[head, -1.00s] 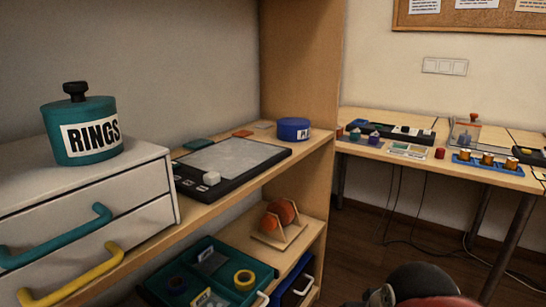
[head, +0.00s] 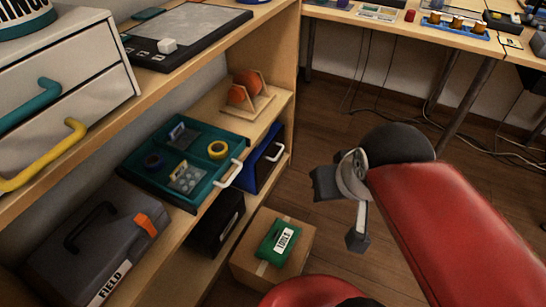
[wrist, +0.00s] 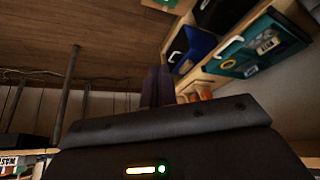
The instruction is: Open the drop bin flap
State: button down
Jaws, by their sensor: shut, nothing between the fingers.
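No part in view is clearly marked as the drop bin flap. A blue bin (head: 251,176) with a white handle stands on the lower shelf, at the right end. It also shows in the wrist view (wrist: 200,44). A black bin (head: 212,232) stands left of it, partly hidden under the teal tray. My gripper (wrist: 157,72) shows in the wrist view as two dark fingers close together, shut and empty. It is apart from the shelf. In the head view my arm is over the floor, right of the bins.
A cardboard box (head: 245,262) with a green labelled pack (head: 281,243) stands on the floor. A grey toolbox (head: 90,245) is at left. Floor between shelf and desk (head: 400,22) is open.

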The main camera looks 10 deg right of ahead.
aim_at(264, 168)
jog(key=i+l, duration=0.15)
jog(key=l, duration=0.2)
jog(key=i+l+u, duration=0.1)
jog(key=l, duration=0.25)
jog(key=i+l, duration=0.2)
jog(key=l, duration=0.15)
